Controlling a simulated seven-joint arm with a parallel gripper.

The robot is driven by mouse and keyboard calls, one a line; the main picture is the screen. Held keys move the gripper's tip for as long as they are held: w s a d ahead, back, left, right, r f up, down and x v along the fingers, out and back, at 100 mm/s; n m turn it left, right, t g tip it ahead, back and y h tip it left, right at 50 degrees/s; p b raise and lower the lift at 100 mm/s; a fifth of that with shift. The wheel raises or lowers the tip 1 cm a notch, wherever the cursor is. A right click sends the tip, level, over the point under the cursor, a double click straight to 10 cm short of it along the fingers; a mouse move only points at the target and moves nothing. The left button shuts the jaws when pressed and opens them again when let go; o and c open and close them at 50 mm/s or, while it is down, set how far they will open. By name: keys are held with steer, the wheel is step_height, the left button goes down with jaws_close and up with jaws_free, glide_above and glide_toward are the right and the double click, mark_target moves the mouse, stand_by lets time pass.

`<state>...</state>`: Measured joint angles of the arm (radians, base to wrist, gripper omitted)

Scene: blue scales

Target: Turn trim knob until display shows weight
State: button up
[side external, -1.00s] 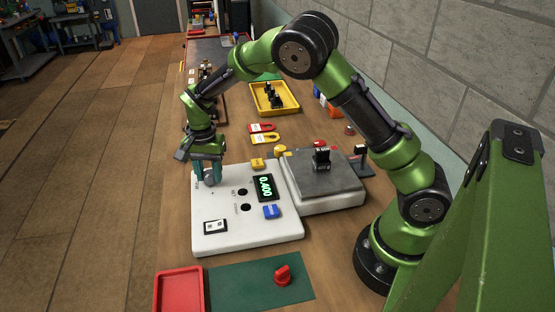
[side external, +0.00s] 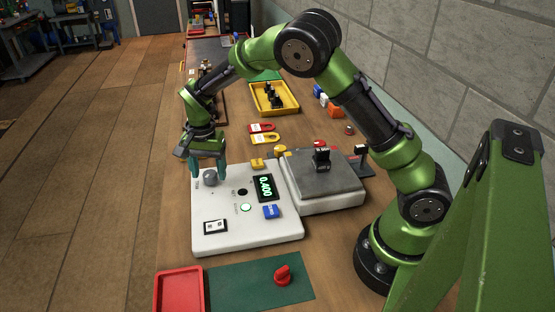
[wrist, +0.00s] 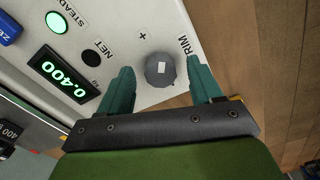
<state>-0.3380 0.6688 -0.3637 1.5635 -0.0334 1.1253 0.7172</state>
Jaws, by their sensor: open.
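The grey round trim knob (side external: 210,177) sits at the far left corner of the white console (side external: 235,237). In the wrist view the knob (wrist: 160,69) has a pale mark on top, beside the printed word TRIM. The display (side external: 265,188) reads 0.400 in green, also in the wrist view (wrist: 63,78). The STEADY lamp (wrist: 56,22) glows green; the NET lamp (wrist: 91,54) is dark. My gripper (side external: 208,172) is open at the knob, its teal fingers apart on either side with visible gaps. A black weight (side external: 321,158) stands on the scale's grey plate (side external: 343,185).
A red tray (side external: 180,290) and a green mat (side external: 230,287) with a red knob-like piece (side external: 283,275) lie in front. A yellow tray (side external: 286,104) stands behind.

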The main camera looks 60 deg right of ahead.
mark_target(212, 175)
step_height(212, 175, up, 16)
stand_by(0.3)
steer(key=s+r+n+t+y, duration=0.2)
steer(key=s+n+t, duration=0.5)
steer(key=s, duration=1.6)
steer(key=shift+s+d+r+n, duration=0.3)
steer(key=shift+r+n, duration=0.1)
steer(key=shift+n, duration=0.6)
